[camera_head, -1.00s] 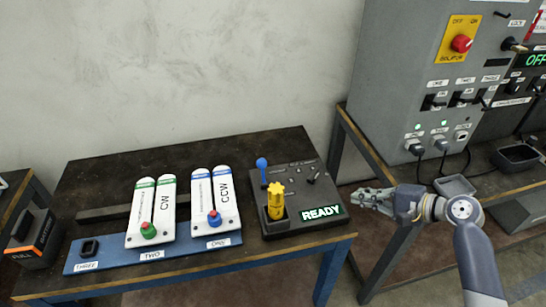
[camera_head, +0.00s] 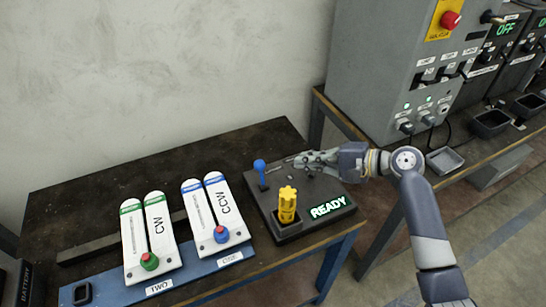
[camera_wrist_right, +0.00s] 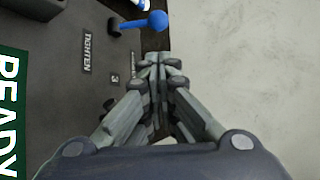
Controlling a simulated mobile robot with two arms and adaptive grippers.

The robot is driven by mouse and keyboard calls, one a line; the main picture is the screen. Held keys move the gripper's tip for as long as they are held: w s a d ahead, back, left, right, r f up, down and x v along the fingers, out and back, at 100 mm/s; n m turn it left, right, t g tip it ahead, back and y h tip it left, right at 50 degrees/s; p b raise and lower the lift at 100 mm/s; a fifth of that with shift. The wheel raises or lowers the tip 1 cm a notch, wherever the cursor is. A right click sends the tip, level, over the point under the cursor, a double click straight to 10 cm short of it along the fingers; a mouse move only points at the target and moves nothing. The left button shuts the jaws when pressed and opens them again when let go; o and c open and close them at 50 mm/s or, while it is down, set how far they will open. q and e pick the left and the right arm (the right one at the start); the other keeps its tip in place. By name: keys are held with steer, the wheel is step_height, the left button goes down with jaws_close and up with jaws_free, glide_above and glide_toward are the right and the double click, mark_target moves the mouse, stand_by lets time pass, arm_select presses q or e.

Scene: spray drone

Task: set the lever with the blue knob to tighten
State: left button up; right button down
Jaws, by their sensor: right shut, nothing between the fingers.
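The lever with the blue knob (camera_head: 260,166) stands at the back left of the dark control box, close to upright in the head view. It also shows at the top of the right wrist view (camera_wrist_right: 157,20), where the knob sits ahead of my fingertips. A "TIGHTEN" label (camera_wrist_right: 88,52) lies on the panel near the lever. My right gripper (camera_head: 285,162) is shut and empty above the box, its fingertips just right of the knob with a small gap; the wrist view shows the fingers together (camera_wrist_right: 162,62). My left gripper is not in view.
The box carries a yellow knobbed tool (camera_head: 288,203) in a holder and a lit "READY" display (camera_head: 328,206). Two white units marked CW (camera_head: 151,238) and CCW (camera_head: 216,208) lie on a blue rack to the left. A grey cabinet (camera_head: 390,70) stands at the right.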

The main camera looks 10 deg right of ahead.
mark_target(261, 173)
steer(key=shift+x, duration=0.85)
steer(key=p+x, duration=0.1)
steer(key=x, duration=0.6)
steer(key=shift+a+r, duration=0.1)
steer(key=shift+a, duration=0.1)
steer(key=shift+w+a+f, duration=0.35)
steer(key=shift+w+a, duration=0.05)
steer(key=shift+a, duration=0.15)
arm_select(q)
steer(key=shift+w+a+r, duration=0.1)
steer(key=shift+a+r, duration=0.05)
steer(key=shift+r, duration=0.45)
arm_select(e)
steer(key=shift+s+f, duration=0.1)
steer(key=shift+d+b, duration=0.1)
steer(key=shift+b, duration=0.35)
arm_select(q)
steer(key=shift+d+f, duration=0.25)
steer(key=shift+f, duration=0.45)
arm_select(e)
steer(key=shift+s, duration=0.1)
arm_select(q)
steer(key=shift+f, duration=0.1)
arm_select(e)
steer(key=shift+t+y, duration=0.3)
